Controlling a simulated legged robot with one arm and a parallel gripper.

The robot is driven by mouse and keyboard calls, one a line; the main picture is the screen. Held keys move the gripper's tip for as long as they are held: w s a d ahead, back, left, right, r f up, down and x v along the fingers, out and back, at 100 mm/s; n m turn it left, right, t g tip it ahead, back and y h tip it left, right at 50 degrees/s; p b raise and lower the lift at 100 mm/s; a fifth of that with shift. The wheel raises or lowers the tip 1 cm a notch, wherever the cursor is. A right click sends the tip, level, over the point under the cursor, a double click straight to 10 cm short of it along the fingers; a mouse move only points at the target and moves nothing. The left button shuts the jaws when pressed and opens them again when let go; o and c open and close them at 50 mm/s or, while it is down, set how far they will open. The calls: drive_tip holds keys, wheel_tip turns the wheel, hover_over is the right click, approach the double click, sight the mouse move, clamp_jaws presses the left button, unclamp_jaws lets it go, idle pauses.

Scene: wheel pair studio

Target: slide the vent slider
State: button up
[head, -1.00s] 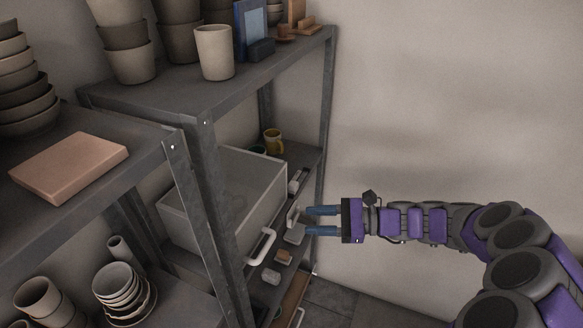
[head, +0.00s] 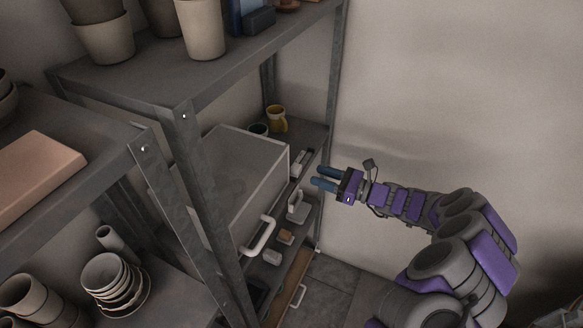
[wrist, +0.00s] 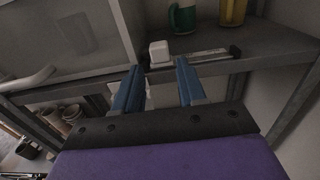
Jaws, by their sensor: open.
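The vent slider, a small white block (wrist: 159,52), sits at the left part of a dark-ended rail (wrist: 205,58) along the shelf's front edge. In the head view the slider (head: 299,164) shows small beside the grey box. My gripper (head: 318,177) is open and empty, just right of the rail, with its blue fingers pointing left toward the shelf. In the wrist view the gripper (wrist: 157,70) has its fingertips spread on either side of the block's line, with the block beyond them. I see no contact.
A grey box (head: 230,185) with a white handle (head: 259,237) fills the shelf left of the rail. A yellow mug (head: 277,118) and a green mug (wrist: 182,18) stand behind. A metal shelf post (head: 333,90) rises near my gripper. Clear wall lies to the right.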

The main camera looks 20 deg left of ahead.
sight(292, 166)
drive_tip(key=a, duration=0.3)
drive_tip(key=a+b, duration=0.1)
drive_tip(key=a, duration=0.2)
drive_tip(key=a+b, duration=0.1)
drive_tip(key=a, duration=0.3)
drive_tip(key=shift+w+a, duration=0.1)
drive_tip(key=shift+w, duration=0.3)
drive_tip(key=shift+c, duration=0.2)
clamp_jaws()
